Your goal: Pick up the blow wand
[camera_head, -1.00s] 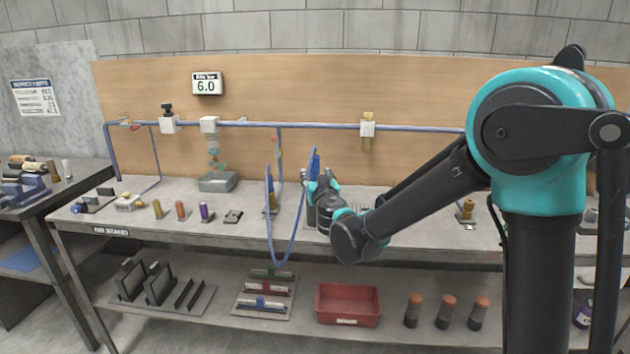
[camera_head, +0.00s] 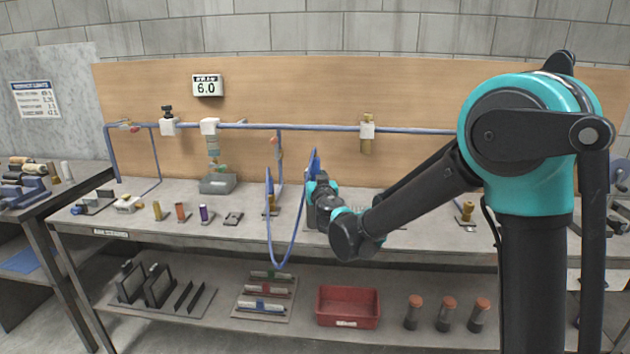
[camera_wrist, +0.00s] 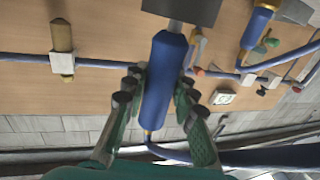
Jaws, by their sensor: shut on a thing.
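The blow wand (camera_wrist: 164,80) has a blue cylindrical handle. In the wrist view it stands between the two fingers of my gripper (camera_wrist: 158,97), which is shut on it. A dark square piece covers its far end at the top of that view. In the head view the wand (camera_head: 314,162) shows as a blue upright shape above the bench. My gripper (camera_head: 316,190) is just below it, partly hidden by my wrist. A blue hose (camera_head: 287,255) hangs in a loop below the bench edge beside the gripper.
The bench (camera_head: 120,225) holds small fittings and a grey box (camera_head: 217,184). A blue pipe (camera_head: 315,125) with valves runs along the wooden backboard, under a 6.0 display (camera_head: 207,86). A red bin (camera_head: 348,306) and several dark cylinders sit on the lower shelf.

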